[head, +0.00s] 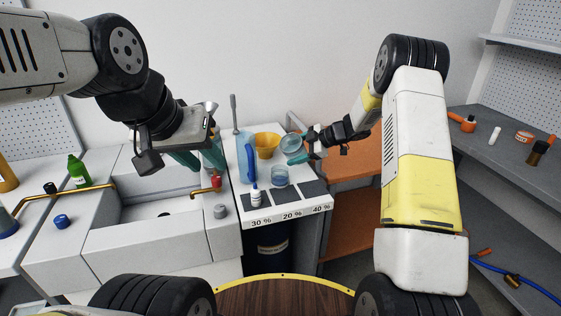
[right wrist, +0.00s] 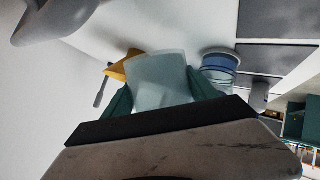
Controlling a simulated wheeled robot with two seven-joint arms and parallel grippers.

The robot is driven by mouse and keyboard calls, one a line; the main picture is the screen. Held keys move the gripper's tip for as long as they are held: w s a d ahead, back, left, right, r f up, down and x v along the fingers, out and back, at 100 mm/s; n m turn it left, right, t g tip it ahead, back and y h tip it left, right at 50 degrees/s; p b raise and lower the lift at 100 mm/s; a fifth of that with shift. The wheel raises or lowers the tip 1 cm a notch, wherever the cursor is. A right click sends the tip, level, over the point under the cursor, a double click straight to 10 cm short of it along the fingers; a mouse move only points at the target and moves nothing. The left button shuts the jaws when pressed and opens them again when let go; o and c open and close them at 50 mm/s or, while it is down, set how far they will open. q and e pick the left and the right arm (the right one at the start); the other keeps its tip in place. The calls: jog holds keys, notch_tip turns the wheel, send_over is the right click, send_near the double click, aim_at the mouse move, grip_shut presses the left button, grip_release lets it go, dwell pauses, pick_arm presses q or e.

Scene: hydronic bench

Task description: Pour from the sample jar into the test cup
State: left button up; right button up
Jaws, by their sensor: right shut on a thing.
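The sample jar (head: 291,143) is clear and pale. My right gripper (head: 303,157) is shut on it and holds it up behind and slightly right of the test cup. In the right wrist view the jar (right wrist: 160,78) sits between both teal fingers; its exact tilt and fill are unclear.
Dark pads labelled 30 %, 20 % and 40 % lie along the front edge. A brass tap (head: 205,192) juts over the sink.

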aim_at(285, 148)
jog(key=r, duration=0.3)
jog(key=shift+s+a+n+t, duration=0.25)
jog(key=shift+s+n+t, duration=0.05)
jog(key=shift+s+f+n+t+h, duration=0.1)
jog(key=shift+f+n+t+h, duration=0.15)
jog(key=shift+f, duration=0.5)
jog(key=shift+f+n+t+h, duration=0.15)
jog(key=shift+f+t+h, duration=0.15)
jog(key=shift+f, duration=0.45)
jog(key=shift+s+a, duration=0.1)
jog(key=shift+a, duration=0.05)
jog(key=shift+s+a, duration=0.2)
jog(key=shift+s, duration=0.25)
jog(key=shift+r+n+t+h, duration=0.45)
jog(key=shift+r+n+h, duration=0.1)
jog(key=shift+r+n, duration=0.05)
dwell(4.7)
